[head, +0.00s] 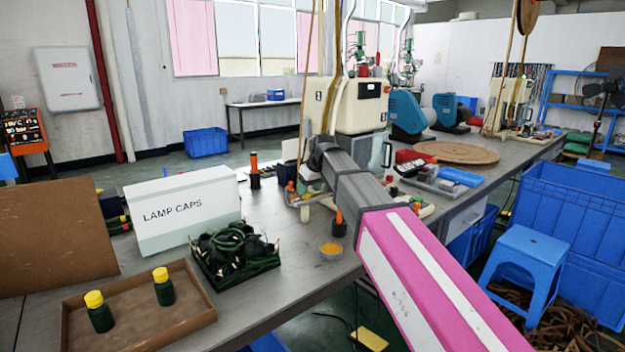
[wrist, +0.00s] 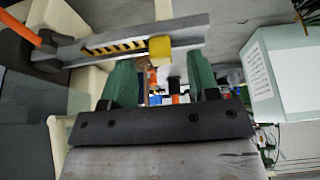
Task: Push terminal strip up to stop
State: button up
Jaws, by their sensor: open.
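In the wrist view my gripper (wrist: 163,72) has two green fingers, spread apart at the left and right. A grey rail (wrist: 190,33) runs across just beyond the fingertips. A strip with black and yellow stripes (wrist: 115,47) lies along the rail, probably the terminal strip. A yellow block (wrist: 160,50) sits at its right end, beyond the gap between the fingers; I cannot tell whether it is the stop. Small brown, white and orange parts show between the fingers. Whether the fingers touch the rail is unclear. In the head view my pink and grey arm hides the work area.
A LAMP CAPS box (head: 185,210), a dark green crate of cables (head: 233,253) and a brown tray (head: 190,315) with two yellow-capped bottles stand on the bench's left. A blue stool (head: 530,255) stands right.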

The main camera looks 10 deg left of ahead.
jog(key=shift+x, duration=1.1)
jog(key=c, duration=1)
jog(key=shift+w+d, duration=0.1)
jog(key=shift+w, duration=0.05)
